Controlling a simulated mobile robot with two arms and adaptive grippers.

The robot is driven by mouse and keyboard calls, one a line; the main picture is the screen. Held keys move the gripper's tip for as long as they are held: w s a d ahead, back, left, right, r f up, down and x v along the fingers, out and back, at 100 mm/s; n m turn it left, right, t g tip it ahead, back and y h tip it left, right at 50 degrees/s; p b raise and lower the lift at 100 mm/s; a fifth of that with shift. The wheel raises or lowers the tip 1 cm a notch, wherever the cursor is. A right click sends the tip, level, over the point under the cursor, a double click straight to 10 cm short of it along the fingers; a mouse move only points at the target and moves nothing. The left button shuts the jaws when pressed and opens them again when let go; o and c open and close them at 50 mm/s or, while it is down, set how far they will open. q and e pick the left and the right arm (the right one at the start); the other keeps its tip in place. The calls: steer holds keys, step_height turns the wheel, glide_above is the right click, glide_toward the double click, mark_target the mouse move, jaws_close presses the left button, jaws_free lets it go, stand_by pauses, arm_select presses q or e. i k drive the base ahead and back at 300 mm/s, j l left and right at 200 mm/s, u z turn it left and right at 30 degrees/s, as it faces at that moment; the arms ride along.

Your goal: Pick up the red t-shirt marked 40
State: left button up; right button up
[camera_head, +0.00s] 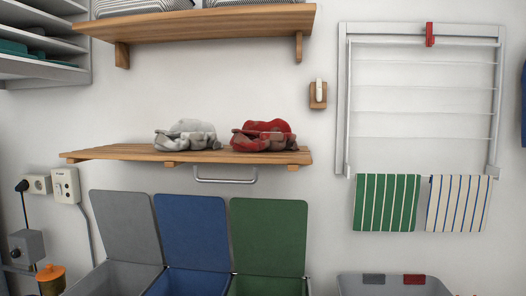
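A crumpled red cloth (264,135) lies in a heap on the lower wooden shelf (110,153). No mark or number on it can be read from here. A crumpled light grey cloth (188,136) lies on the same shelf to its left, apart from it. Neither of my grippers shows in the head view.
Below the shelf stand open grey (126,229), blue (191,231) and green (269,237) lidded bins. An upper wooden shelf (200,24) overhangs. A wall drying rack (421,90) holds striped green (387,203) and white (459,203) towels. A grey basket (393,287) is at the bottom right.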

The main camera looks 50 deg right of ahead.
mark_target(275, 135)
steer(key=z, duration=1.6)
steer(key=i+l+u, duration=0.15)
steer(key=l, duration=0.15)
steer(key=i+l+u, duration=0.1)
steer(key=l, duration=0.2)
steer(key=i+l+u, duration=0.15)
steer(key=l, duration=0.2)
steer(key=k, duration=0.05)
